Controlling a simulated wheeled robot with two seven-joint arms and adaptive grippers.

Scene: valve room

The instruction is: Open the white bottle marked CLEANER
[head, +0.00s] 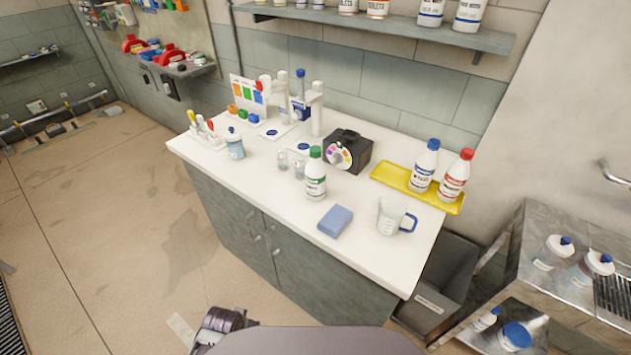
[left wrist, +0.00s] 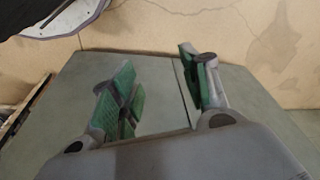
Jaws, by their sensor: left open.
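A white bottle with a green cap and green label (head: 315,175) stands upright on the white counter, near its front edge. A white bottle with a blue cap (head: 425,166) and a white bottle with a red cap (head: 455,177) stand upright at the yellow tray (head: 388,175). The print on all three is too small to read, so I cannot tell which is marked CLEANER. All three have their caps on. My left gripper (left wrist: 155,85) shows in the left wrist view with its green-padded fingers apart and nothing between them. No bottle shows in that view.
A shelf (head: 400,30) hangs above. The counter's front left is clear.

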